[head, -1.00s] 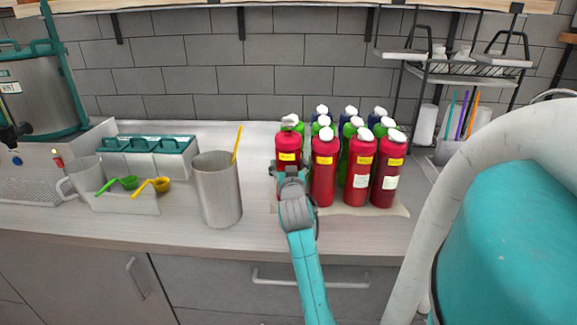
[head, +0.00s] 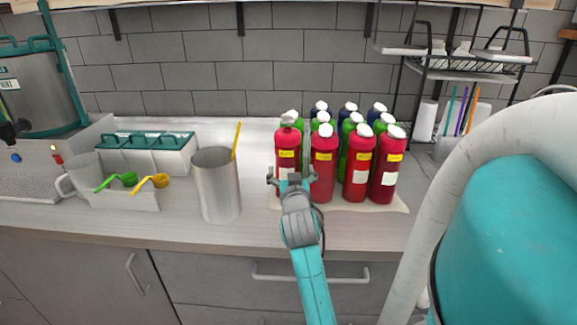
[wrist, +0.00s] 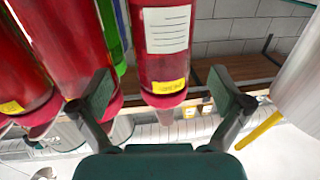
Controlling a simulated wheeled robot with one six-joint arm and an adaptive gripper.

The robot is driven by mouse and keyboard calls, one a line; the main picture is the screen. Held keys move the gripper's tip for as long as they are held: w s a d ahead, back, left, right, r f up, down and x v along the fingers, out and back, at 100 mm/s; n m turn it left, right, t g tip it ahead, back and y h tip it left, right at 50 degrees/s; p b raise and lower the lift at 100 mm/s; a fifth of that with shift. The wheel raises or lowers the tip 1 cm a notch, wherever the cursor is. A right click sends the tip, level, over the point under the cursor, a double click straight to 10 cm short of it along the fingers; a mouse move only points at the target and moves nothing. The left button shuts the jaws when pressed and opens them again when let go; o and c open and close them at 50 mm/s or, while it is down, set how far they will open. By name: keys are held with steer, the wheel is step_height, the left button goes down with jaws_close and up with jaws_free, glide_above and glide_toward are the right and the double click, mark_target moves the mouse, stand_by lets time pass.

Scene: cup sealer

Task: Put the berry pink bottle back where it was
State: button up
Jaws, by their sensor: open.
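The berry pink bottle (head: 288,143), with a white cap and yellow label, stands upright at the left end of the front row. Similar red-pink bottles (head: 323,170) stand to its right, so I cannot tell them apart by colour. My gripper (head: 291,181) is open, just in front of the left bottle, and hides its base. In the wrist view, which is upside down, the bottle (wrist: 166,68) shows between the spread fingers of my gripper (wrist: 164,90), with gaps on both sides.
A pale mat (head: 385,209) lies under the bottles. A metal pitcher (head: 218,190) with a yellow stick stands to the left, with clear counter between. A wire rack (head: 465,70) is at the back right.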

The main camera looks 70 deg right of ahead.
steer(key=shift+v, duration=2.25)
steer(key=shift+f, duration=0.1)
steer(key=w+a+f+n+t+y, duration=0.1)
steer(key=a+f, duration=0.2)
steer(key=a, duration=0.1)
steer(key=w+a+f+n+t+y, duration=0.1)
steer(key=a+f, duration=0.2)
steer(key=a, duration=0.1)
steer(key=w+a+f+n+t+y, duration=0.1)
steer(key=w+a+f+n, duration=0.1)
steer(key=a+f, duration=0.1)
steer(key=shift+a+f+t, duration=0.15)
steer(key=shift+a+t, duration=0.25)
steer(key=s+a+f+n+t+y, duration=0.1)
steer(key=a+f+n+y, duration=0.2)
steer(key=a, duration=0.5)
steer(key=s+a+f+n+t+y, duration=0.1)
steer(key=a+f+t+y, duration=0.1)
steer(key=a+f, duration=0.4)
steer(key=s+a+f+n+y, duration=0.1)
steer(key=s+a+n+y, duration=0.4)
steer(key=s+a, duration=1.3)
steer(key=s+y, duration=0.1)
steer(key=y, duration=0.2)
steer(key=shift+s+a+f+t, duration=0.3)
steer(key=shift+f, duration=0.1)
